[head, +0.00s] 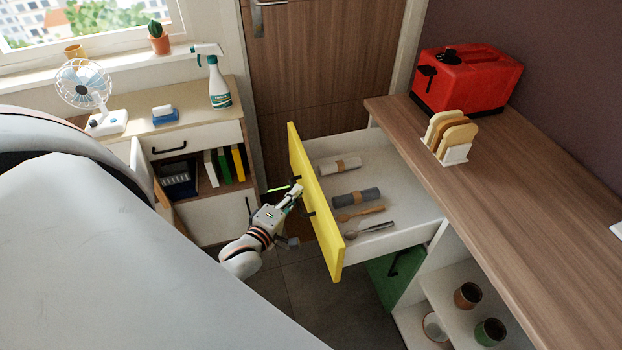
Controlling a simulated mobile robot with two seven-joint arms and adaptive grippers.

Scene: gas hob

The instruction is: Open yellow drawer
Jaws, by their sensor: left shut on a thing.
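The yellow drawer (322,222) stands well out from the wooden counter, with its yellow front facing left. Its white interior shows, holding two rolled cloths, a wooden spoon (361,213) and a metal utensil (370,229). My left gripper (296,191) is at the dark handle (309,212) on the outer side of the yellow front, shut on it. The fingers partly hide the handle. My right gripper is not in view.
A red toaster (466,78) and a toast rack (449,140) stand on the counter (520,190). A low cabinet (200,130) with a fan and spray bottle stands left. Floor shows below the gripper.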

